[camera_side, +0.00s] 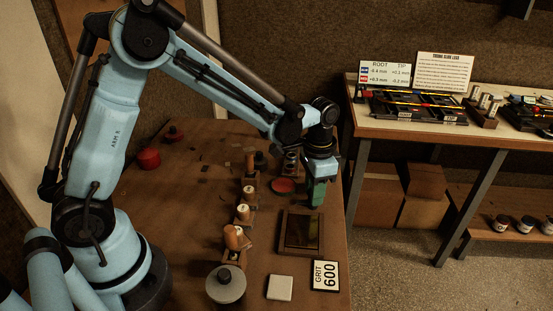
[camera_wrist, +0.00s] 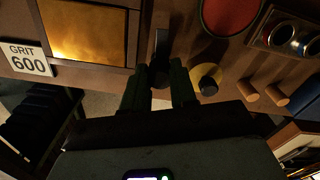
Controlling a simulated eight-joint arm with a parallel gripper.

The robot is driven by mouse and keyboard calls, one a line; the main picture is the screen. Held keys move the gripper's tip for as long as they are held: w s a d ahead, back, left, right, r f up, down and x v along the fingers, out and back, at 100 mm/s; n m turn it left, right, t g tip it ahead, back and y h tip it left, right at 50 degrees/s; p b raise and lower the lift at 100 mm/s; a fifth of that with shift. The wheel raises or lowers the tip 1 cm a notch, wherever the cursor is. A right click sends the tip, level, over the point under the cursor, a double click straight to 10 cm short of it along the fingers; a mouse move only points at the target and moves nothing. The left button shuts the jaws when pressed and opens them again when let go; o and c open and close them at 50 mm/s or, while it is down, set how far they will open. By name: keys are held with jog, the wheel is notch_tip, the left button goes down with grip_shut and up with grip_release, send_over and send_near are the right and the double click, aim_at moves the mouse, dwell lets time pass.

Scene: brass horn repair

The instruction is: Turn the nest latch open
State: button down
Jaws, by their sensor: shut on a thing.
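The nest latch (camera_wrist: 161,46) appears to be the dark narrow lever beside the wooden frame in the wrist view. My gripper (camera_wrist: 159,74) has its two green fingers on either side of the lever's near end and is shut on it. The contact itself is in shadow. In the side view my gripper (camera_side: 317,193) points down at the table's right edge, just behind the nest frame (camera_side: 284,233). The latch is hidden there. The frame also shows in the wrist view (camera_wrist: 132,40), with a brass-coloured sheet (camera_wrist: 85,32) in it.
A black knob on a yellow disc (camera_wrist: 208,86) stands close to the right finger in the wrist view. A red round pad (camera_side: 282,185) lies left of my gripper. A GRIT 600 card (camera_side: 325,275) and a pale block (camera_side: 280,287) lie at the front.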

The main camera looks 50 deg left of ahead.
jog(key=shift+m, duration=0.5)
jog(key=c, duration=0.9)
grip_release()
